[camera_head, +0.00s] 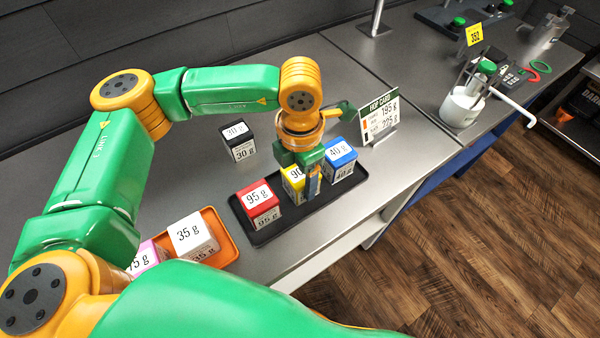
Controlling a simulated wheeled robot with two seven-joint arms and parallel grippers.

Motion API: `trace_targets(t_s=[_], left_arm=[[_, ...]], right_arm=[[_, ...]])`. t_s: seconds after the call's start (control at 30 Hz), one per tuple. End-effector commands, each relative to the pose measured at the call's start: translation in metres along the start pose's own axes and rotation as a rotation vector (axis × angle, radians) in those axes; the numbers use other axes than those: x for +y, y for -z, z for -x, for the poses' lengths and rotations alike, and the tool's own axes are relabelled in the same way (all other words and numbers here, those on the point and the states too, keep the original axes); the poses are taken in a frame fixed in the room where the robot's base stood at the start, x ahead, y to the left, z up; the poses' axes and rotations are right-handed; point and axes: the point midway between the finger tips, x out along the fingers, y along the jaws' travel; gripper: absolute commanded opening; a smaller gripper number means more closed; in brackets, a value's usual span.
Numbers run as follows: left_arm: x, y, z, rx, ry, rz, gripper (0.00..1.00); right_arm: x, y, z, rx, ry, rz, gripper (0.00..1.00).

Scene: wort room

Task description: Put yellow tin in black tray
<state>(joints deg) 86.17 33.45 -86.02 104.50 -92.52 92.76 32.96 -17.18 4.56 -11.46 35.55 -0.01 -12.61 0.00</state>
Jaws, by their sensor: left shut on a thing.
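The yellow tin (291,184), labelled 90, is at the black tray (287,225), between a red tin (259,203) labelled 95 g and a blue tin (340,159) labelled 40 g. My left gripper (313,184) points down over the tray and is shut on the yellow tin, whose right side it hides. I cannot tell whether the yellow tin touches the tray floor. The red and blue tins stand in the tray. My right gripper is not in view.
A black tin (238,141) labelled 30 g stands behind the tray. An orange tray (226,250) at the lower left holds a white tin (192,236) and a pink one (146,258). A hop card sign (379,117) stands behind right. The counter's front edge runs close before the black tray.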

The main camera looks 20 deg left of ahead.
Motion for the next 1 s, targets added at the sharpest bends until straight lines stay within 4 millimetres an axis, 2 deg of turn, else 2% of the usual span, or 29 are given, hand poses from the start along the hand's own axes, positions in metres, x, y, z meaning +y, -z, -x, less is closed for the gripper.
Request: trace_targets(t_s=[0.03,0.1,0.13,0.37,0.43,0.47,0.57,0.8,0.9,1.0], left_arm=[[0.0,0.0,-0.001,0.0,0.0,0.0,0.78],[0.0,0.0,0.0,0.0,0.0,0.0,0.97],[0.0,0.0,0.0,0.0,0.0,0.0,1.0],[0.0,0.0,0.001,0.0,0.0,0.0,1.0],[0.0,0.0,0.007,0.0,0.0,0.0,1.0],[0.0,-0.001,0.008,-0.003,-0.001,0.001,1.0],[0.0,-0.001,0.028,-0.008,-0.002,-0.001,1.0],[0.0,-0.001,0.096,-0.006,-0.002,-0.001,1.0],[0.0,-0.001,0.114,-0.003,-0.001,0.0,1.0],[0.0,0.0,0.122,-0.001,0.0,-0.001,1.0]], right_arm=[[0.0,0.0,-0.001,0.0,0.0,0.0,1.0],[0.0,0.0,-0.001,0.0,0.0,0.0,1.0],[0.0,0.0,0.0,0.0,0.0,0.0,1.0],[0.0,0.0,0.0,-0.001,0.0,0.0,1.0],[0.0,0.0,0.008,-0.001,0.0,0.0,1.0],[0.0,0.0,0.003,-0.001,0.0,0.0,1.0],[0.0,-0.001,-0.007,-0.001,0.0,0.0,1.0],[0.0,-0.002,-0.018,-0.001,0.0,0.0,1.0],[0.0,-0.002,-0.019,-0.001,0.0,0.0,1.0],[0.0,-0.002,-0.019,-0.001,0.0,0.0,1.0]])
